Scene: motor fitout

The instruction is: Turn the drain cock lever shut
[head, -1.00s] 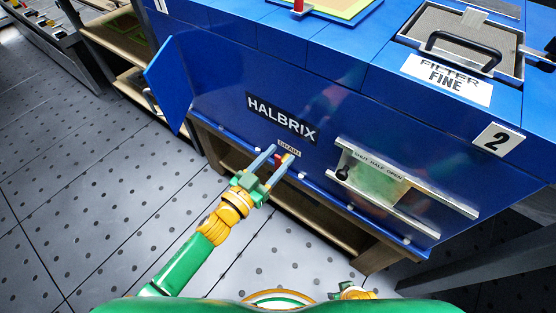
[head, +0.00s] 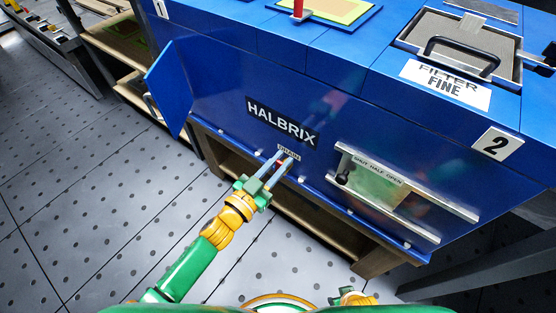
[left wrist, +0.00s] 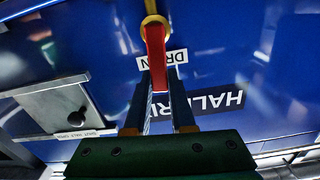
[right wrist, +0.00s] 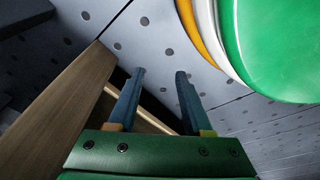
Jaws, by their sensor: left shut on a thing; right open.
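The drain cock's red lever (left wrist: 157,58) hangs from a yellow fitting (left wrist: 153,22) on the blue HALBRIX machine (head: 222,95), by the DRAIN label (left wrist: 163,58). My left gripper (left wrist: 160,74) is shut on the lever, with a finger on each side of it. In the head view the left gripper (head: 283,161) is at the machine's lower front edge, and its fingers hide the lever there. My right gripper (right wrist: 160,75) is open and empty, pointing at the floor; in the head view only a piece of that arm shows at the bottom.
A blue door (head: 170,88) stands open on the machine's left. A slide gate (head: 374,184) marked SHUT HALF OPEN is to the right of the gripper. A wooden stand (head: 318,228) runs under the machine. The perforated floor (head: 80,210) at the left is clear.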

